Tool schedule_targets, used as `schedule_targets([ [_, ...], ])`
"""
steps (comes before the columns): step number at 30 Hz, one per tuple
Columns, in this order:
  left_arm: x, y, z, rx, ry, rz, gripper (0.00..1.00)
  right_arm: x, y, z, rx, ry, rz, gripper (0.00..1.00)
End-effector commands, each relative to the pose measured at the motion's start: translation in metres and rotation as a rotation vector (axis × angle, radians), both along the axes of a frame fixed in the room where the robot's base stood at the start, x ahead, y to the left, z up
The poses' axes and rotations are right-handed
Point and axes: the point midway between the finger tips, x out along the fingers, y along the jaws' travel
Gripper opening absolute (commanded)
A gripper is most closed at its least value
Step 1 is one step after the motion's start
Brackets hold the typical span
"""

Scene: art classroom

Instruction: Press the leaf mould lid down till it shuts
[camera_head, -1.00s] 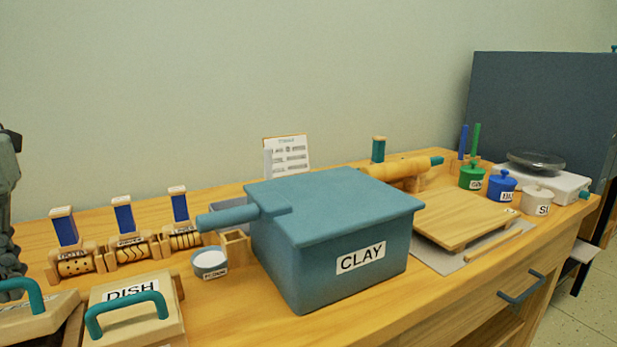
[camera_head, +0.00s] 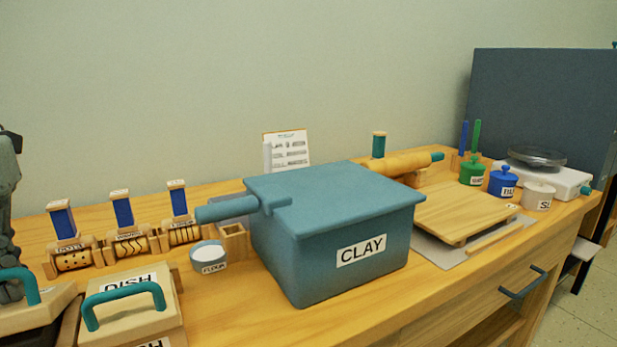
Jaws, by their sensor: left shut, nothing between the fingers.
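At the lower left edge stands a wooden mould with a teal handle (camera_head: 33,288) on its lid (camera_head: 45,307), cut off by the picture's edge. No label on it shows, so I cannot read whether it is the leaf mould. A dark band shows below its lid, and I cannot tell how far the lid stands open. My left gripper (camera_head: 10,288) is a dark grey shape at the left edge, partly out of frame, shut and empty, at or just behind that handle. Contact cannot be told. My right gripper is not in view.
The dish mould (camera_head: 160,322) with its teal handle stands just right. Several wooden stamp rollers (camera_head: 130,245) stand behind it. Bare bench shows between the dish mould and the bin.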

Motion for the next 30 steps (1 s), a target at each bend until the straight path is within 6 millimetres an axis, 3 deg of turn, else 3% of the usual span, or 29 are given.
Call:
schedule_targets([
  [30,0.0000,-0.0001,-0.0060,-0.001,0.000,0.000,0.00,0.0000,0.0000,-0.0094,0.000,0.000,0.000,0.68],
])
